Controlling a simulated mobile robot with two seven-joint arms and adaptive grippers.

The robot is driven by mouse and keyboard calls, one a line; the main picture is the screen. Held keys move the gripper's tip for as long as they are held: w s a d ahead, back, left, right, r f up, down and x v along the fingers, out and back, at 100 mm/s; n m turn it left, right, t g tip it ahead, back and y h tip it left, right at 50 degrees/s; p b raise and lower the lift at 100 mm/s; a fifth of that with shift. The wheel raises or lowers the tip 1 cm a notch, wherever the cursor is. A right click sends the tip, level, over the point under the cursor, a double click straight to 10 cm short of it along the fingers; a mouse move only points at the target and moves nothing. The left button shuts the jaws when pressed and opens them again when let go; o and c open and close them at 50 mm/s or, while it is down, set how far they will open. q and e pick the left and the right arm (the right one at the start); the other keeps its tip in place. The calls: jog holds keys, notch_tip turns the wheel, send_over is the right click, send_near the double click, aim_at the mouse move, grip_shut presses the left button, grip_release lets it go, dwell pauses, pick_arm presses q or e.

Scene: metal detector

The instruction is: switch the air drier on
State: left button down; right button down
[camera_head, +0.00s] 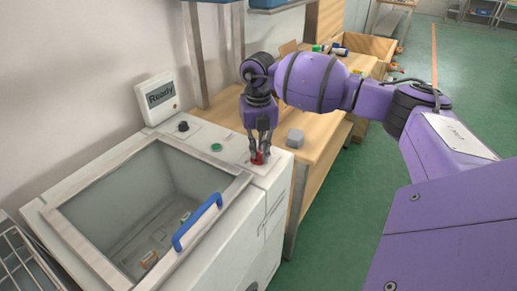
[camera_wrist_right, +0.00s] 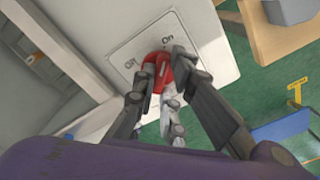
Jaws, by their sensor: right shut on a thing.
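The air drier (camera_head: 283,185) is a white machine with a glass-topped chamber and a blue handle (camera_head: 197,222). A red rotary knob (camera_head: 258,158) sits on the right part of its top panel. The knob also shows in the right wrist view (camera_wrist_right: 157,70), on a white plate with small lettering, one label reading "On". My right gripper (camera_head: 260,151) points down over the knob and its fingers are shut on it. In the right wrist view the fingers (camera_wrist_right: 157,82) lie on either side of the knob. My left gripper is not in view.
A display (camera_head: 160,97) reading "Ready" stands at the panel's back. A black knob (camera_head: 183,126) and a green button (camera_head: 216,147) sit left of the red knob. A wooden table (camera_head: 318,143) with a grey box (camera_head: 295,138) adjoins behind. Green floor is clear at right.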

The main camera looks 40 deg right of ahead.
aim_at(259, 152)
jog(key=c, duration=1.8)
grip_release()
jog(key=shift+r, duration=0.1)
jog(key=shift+r, duration=0.2)
notch_tip(259, 152, up, 12)
jog(key=shift+f, duration=0.2)
jog(key=shift+f, duration=0.1)
